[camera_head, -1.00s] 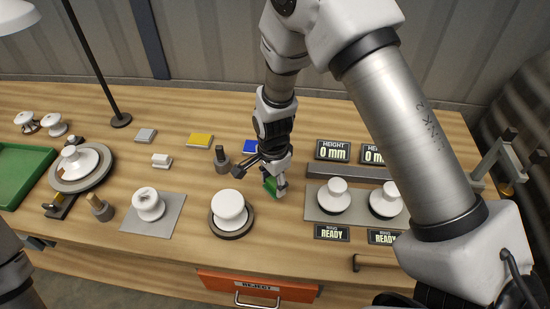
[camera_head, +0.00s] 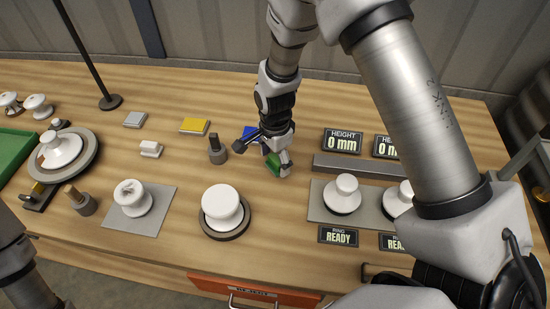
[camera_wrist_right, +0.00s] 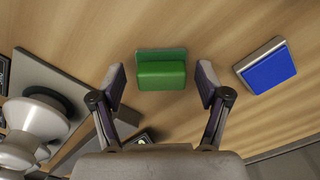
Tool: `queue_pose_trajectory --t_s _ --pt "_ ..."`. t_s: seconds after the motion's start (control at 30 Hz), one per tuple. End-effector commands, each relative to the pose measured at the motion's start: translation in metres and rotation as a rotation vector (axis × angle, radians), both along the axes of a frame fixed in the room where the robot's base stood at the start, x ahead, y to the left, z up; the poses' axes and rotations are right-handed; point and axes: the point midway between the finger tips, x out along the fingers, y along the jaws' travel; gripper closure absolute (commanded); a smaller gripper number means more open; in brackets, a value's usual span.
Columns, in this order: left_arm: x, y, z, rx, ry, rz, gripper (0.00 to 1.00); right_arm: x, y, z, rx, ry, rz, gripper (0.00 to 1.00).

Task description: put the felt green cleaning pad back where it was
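The green cleaning pad (camera_head: 272,164) is a small green block, near the blue pad on the wooden bench. In the right wrist view, the green pad (camera_wrist_right: 162,72) lies between the two fingers of my right gripper (camera_wrist_right: 161,82), with a narrow gap on each side. My right gripper (camera_head: 275,160) points down around the pad in the head view and partly hides it. Its fingers are apart. Whether the pad rests fully on the bench is hard to tell. Only part of my left arm shows at the lower left; its gripper is out of view.
The blue pad (camera_head: 251,132), yellow pad (camera_head: 195,126) and grey pad (camera_head: 135,119) lie in a row. A dark weight-like post (camera_head: 216,152) stands close to my right gripper. A white insulator (camera_head: 222,205) is in front. Height displays (camera_head: 343,141) stand to the right.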

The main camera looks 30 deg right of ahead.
Motion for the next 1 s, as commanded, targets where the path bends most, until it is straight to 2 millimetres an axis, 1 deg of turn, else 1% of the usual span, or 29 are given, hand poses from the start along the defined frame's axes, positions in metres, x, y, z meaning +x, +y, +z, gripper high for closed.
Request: queue_pose_trajectory --t_s 0.23,0.33,0.37,0.47,0.6,0.73,0.83,1.0 --pt "0.0 0.0 0.0 0.0 0.001 0.0 0.53 0.0 0.0 0.002 0.0 -0.001 0.0 0.24" --pt "0.0 0.0 -0.003 0.0 0.001 0.0 0.53 0.001 0.0 0.01 0.0 -0.004 0.0 0.24" --pt "0.0 0.0 -0.005 0.0 0.001 0.0 0.53 0.001 0.0 0.014 -0.001 -0.003 0.0 0.24" --pt "0.0 0.0 -0.01 0.0 0.001 0.0 0.53 0.002 0.0 0.036 0.0 -0.007 0.0 0.24" --pt "0.0 0.0 -0.017 0.0 0.001 0.0 0.53 0.001 0.0 0.073 0.0 -0.007 0.0 0.24" --pt "0.0 0.0 -0.02 0.0 0.001 0.0 0.53 0.001 0.0 0.102 0.0 -0.006 0.0 0.24" --pt "0.0 0.0 -0.021 0.0 0.001 0.0 0.53 0.001 0.0 0.115 -0.001 -0.003 0.0 0.24" --pt "0.0 0.0 -0.021 0.0 0.001 0.0 0.53 0.0 0.0 0.121 0.0 0.0 0.0 0.24"
